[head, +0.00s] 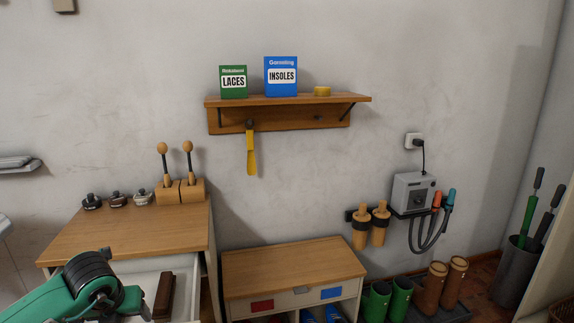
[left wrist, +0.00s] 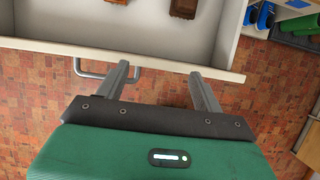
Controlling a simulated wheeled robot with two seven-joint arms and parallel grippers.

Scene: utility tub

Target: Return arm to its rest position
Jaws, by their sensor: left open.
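My left arm, green with a black joint, comes in at the lower left of the head view, in front of the wooden cabinet (head: 130,225). Its gripper is outside that view. In the left wrist view my left gripper (left wrist: 162,82) is open, with two grey fingers apart and nothing between them. The fingers are at the front edge of an open white drawer (left wrist: 60,48), by its metal handle (left wrist: 92,74). Whether they touch the drawer cannot be told. My right gripper is not in view.
A brown brush-like item (head: 163,295) lies in the drawer; brown items also show there in the wrist view (left wrist: 185,8). A low wooden bench (head: 290,265) stands right of the cabinet. A shelf (head: 290,115) with boxes hangs above. Boots (head: 400,298) stand at lower right.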

